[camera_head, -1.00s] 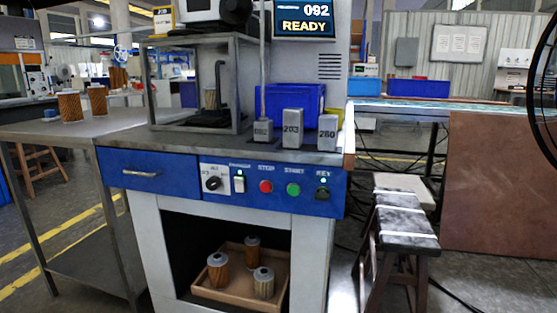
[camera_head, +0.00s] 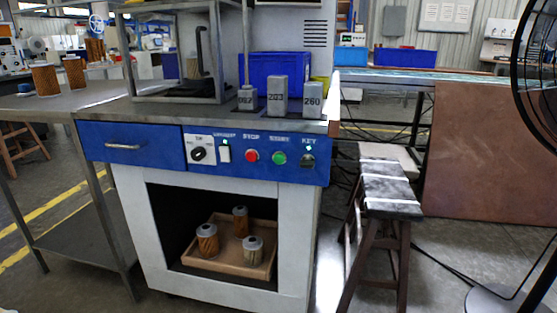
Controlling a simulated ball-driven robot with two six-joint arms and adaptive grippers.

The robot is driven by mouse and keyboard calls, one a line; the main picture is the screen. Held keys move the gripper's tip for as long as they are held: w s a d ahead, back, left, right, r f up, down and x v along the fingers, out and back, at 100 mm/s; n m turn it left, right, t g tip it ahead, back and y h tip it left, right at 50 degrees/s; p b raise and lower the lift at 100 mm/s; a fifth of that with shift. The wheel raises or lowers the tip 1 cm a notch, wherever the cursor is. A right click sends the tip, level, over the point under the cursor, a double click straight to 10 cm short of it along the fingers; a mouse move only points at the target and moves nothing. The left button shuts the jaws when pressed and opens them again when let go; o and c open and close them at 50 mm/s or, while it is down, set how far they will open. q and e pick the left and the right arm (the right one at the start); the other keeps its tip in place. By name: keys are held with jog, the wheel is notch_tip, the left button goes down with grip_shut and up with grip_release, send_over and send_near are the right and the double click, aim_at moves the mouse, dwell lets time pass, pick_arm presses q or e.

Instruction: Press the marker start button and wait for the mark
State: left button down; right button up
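The marking station has a blue control panel (camera_head: 265,170) on its front. The green button labelled START (camera_head: 279,158) sits right of the red STOP button (camera_head: 251,156). A key switch (camera_head: 308,160) with a green light is at the panel's right. A selector knob (camera_head: 199,154) and a lit white rocker switch (camera_head: 224,154) are at the left. The display is out of view. Neither gripper shows.
Blocks marked 092 (camera_head: 247,99), 203 (camera_head: 278,97) and 260 (camera_head: 313,100) stand on the worktop. Cartridges sit in a tray (camera_head: 236,268) below. A stool (camera_head: 387,195) and a black fan (camera_head: 543,75) are at the right. A side table (camera_head: 60,110) is at the left.

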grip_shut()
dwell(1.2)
